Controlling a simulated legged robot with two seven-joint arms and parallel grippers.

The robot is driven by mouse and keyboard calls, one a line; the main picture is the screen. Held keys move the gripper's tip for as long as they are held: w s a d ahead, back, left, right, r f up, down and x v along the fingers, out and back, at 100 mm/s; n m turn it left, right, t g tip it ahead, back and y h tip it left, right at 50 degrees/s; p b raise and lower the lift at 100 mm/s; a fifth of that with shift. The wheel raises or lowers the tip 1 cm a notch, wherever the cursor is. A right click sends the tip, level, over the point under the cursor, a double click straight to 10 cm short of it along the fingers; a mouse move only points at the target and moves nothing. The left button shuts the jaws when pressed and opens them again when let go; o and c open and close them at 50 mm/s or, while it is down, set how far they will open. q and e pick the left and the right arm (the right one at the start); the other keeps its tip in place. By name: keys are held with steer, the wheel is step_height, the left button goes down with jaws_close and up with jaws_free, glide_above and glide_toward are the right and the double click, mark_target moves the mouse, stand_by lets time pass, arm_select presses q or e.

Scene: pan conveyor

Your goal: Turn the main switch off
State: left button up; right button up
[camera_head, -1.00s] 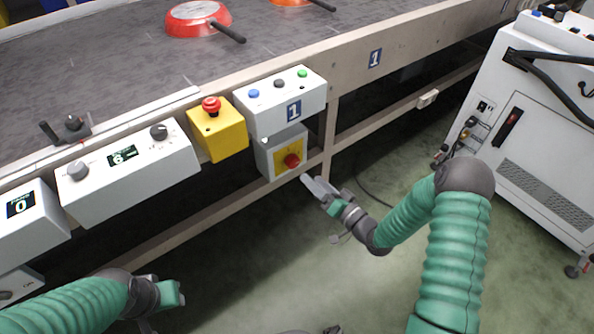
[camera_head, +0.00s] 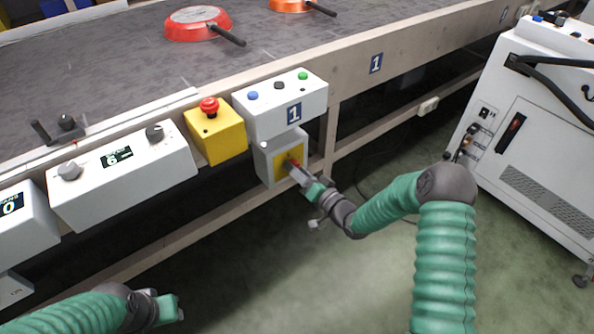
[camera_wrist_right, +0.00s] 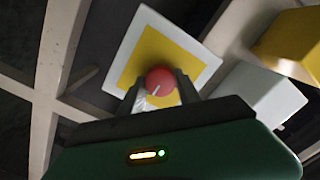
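The main switch is a red round knob (camera_wrist_right: 160,80) on a yellow plate (camera_wrist_right: 180,50) on the front of a grey-white box. In the head view this box (camera_head: 268,163) hangs under the white button box, and the gripper partly covers the knob. My right gripper (camera_head: 294,168) is at the knob. In the right wrist view its fingers (camera_wrist_right: 160,88) are spread, one on either side of the knob; I cannot tell if they touch it. A pale mark on the knob slants between the fingers. My left gripper (camera_head: 172,308) is low at the left, far from the switch, its fingers unclear.
A white box (camera_head: 284,104) with blue, black and green buttons sits above the switch. A yellow box (camera_head: 218,138) with a red emergency button is to its left. The conveyor (camera_head: 110,70) carries orange-red pans (camera_head: 185,26). A white cabinet (camera_head: 540,150) stands at the right.

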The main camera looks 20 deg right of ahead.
jaws_close()
steer(key=shift+n, duration=0.4)
steer(key=n+p, duration=0.2)
steer(key=n, duration=1.4)
steer(key=shift+s+f+h+p, duration=0.1)
steer(key=shift+f+h+p, duration=0.05)
steer(key=shift+h+p, duration=0.2)
steer(key=shift+n, duration=0.4)
